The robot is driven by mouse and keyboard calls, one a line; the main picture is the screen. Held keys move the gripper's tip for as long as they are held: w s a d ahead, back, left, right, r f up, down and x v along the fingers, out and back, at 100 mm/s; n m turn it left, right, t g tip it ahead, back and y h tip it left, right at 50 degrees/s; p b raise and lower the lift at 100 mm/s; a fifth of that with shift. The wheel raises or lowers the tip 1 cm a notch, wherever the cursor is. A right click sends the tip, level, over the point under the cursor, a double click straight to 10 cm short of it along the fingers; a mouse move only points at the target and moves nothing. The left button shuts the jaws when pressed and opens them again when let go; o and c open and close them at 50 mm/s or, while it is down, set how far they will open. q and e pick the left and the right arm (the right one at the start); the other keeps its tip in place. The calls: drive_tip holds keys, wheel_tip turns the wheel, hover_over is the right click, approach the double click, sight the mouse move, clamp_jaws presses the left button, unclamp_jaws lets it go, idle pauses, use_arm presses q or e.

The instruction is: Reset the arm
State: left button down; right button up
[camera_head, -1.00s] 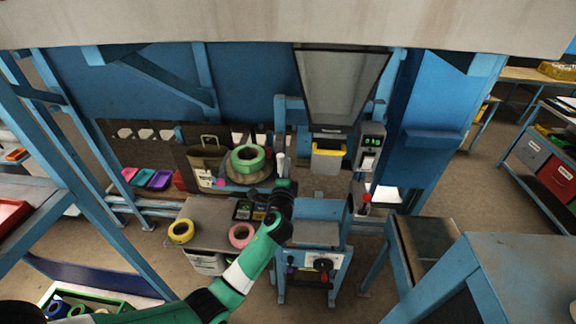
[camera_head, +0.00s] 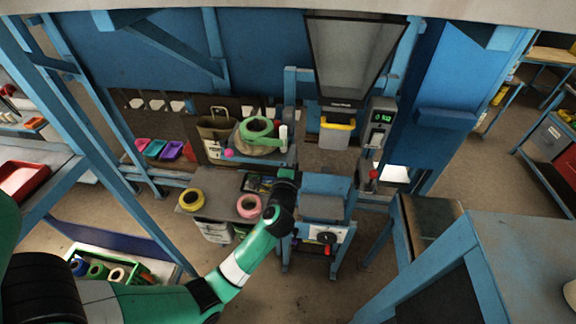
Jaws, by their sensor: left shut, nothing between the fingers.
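My green left arm comes in from the lower left. Its gripper (camera_head: 284,180) is at the arm's far end, in front of the blue workstation, shut and empty. The fingertips are small and dark at this distance. My right gripper is out of view. A brown sack (camera_head: 213,133) with a handle stands upright behind the bench, left of a green tape roll (camera_head: 257,130).
A grey bench (camera_head: 222,197) holds a yellow roll (camera_head: 191,200) and a pink roll (camera_head: 249,206). A blue stand (camera_head: 323,208) is right of the gripper. A control box (camera_head: 379,124) hangs behind. A blue-framed table (camera_head: 520,240) fills the lower right; open floor (camera_head: 285,300) lies between.

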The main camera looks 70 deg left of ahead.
use_arm(q)
drive_tip(key=v, duration=0.3)
drive_tip(key=s+v, duration=0.1)
drive_tip(key=v, duration=0.1)
drive_tip(key=shift+s+a, duration=0.1)
drive_tip(key=shift+s, duration=0.1)
drive_tip(key=shift+r, duration=0.1)
